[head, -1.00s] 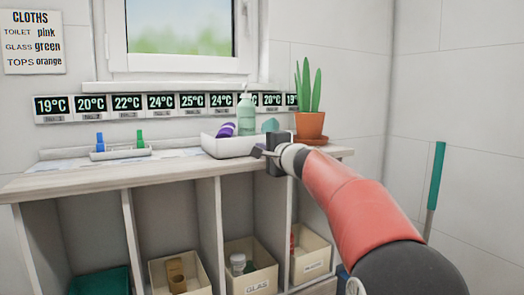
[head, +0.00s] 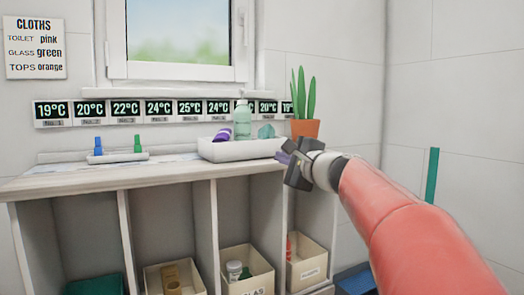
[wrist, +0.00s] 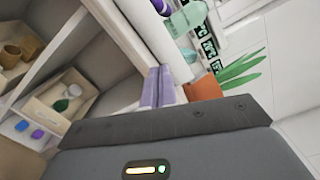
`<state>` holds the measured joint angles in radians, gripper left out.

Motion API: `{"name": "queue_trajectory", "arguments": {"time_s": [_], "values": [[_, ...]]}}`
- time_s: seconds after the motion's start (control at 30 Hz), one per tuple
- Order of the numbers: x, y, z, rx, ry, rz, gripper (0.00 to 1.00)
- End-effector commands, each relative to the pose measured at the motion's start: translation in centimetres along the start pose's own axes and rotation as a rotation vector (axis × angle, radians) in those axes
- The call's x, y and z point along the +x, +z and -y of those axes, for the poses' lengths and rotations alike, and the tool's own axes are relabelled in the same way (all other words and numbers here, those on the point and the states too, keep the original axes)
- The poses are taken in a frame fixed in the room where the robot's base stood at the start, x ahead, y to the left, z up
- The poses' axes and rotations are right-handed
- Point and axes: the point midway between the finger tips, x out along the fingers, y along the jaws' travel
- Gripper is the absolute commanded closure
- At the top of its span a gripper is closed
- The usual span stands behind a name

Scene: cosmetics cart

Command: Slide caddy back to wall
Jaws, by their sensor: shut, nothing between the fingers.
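The caddy (head: 240,151) is a long white tray on the right part of the countertop, in front of the wall displays. It holds a purple item (head: 222,135), a pale green pump bottle (head: 242,121) and a teal item (head: 266,131). My gripper (head: 285,158) is shut and empty at the caddy's right front end, over the counter's front edge. In the wrist view, its lavender fingers (wrist: 157,88) lie beside the caddy's white wall (wrist: 158,42). I cannot tell whether they touch it.
A potted plant (head: 305,128) stands right of the caddy, close behind my gripper. A small white tray (head: 118,156) with blue and green items sits further left. The countertop (head: 100,178) between is mostly clear. Bins (head: 247,282) fill the cubbies below.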

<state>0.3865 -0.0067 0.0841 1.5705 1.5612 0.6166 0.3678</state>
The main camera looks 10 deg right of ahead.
Motion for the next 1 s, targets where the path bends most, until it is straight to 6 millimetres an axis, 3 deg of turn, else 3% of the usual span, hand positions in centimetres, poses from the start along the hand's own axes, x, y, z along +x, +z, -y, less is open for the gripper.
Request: {"name": "queue_trajectory", "arguments": {"time_s": [0.2, 0.43, 0.57, 0.73, 1.0], "values": [[-0.1, -0.1, 0.7, 0.579, 0.008, 0.010, 1.00], [-0.1, 0.0, 1.2, 1.056, 0.021, 0.017, 1.00], [-0.1, 0.0, 1.3, 1.183, 0.025, 0.018, 1.00], [0.9, 0.1, 1.3, 1.220, 0.027, 0.018, 1.00], [6.0, 0.2, 1.3, 1.219, 0.030, 0.019, 1.00]]}}
